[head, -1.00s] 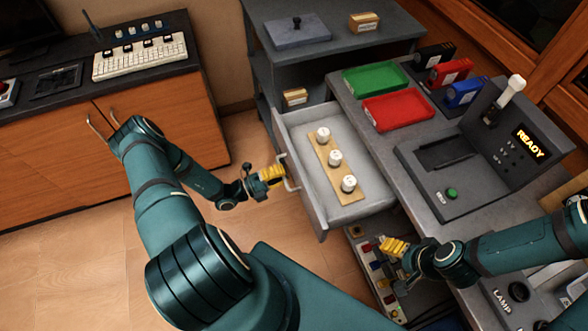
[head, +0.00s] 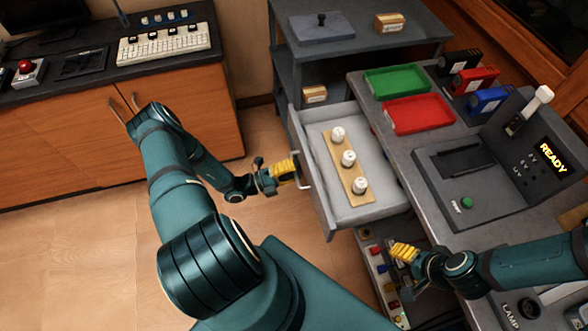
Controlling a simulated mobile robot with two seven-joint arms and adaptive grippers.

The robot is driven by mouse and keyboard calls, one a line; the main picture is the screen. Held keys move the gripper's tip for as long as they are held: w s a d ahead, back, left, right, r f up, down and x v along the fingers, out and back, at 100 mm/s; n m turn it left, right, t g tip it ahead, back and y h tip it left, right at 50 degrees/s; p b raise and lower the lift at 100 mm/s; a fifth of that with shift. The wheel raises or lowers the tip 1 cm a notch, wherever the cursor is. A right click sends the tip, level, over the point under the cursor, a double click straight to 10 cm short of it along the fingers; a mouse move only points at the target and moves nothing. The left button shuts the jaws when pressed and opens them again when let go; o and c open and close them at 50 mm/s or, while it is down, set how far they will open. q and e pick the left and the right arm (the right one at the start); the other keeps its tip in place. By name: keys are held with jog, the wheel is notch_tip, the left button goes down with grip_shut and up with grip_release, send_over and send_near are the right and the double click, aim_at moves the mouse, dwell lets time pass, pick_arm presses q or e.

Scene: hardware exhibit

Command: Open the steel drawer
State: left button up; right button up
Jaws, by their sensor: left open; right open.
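The grey steel drawer (head: 381,205) is pulled well out from under the desk. My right gripper (head: 403,252) is open and empty, below the drawer's near right corner, above a low panel of coloured parts.
The grey desk holds a green tray (head: 397,82), a red tray (head: 419,114), several coloured binders and a console reading READY (head: 553,155). A grey shelf unit (head: 350,58) stands behind the drawer. Wooden floor (head: 110,240) is clear at the left.

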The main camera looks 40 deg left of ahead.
pick_arm(q)
jog(key=v, duration=1.1)
jog(key=shift+s+a, duration=0.3)
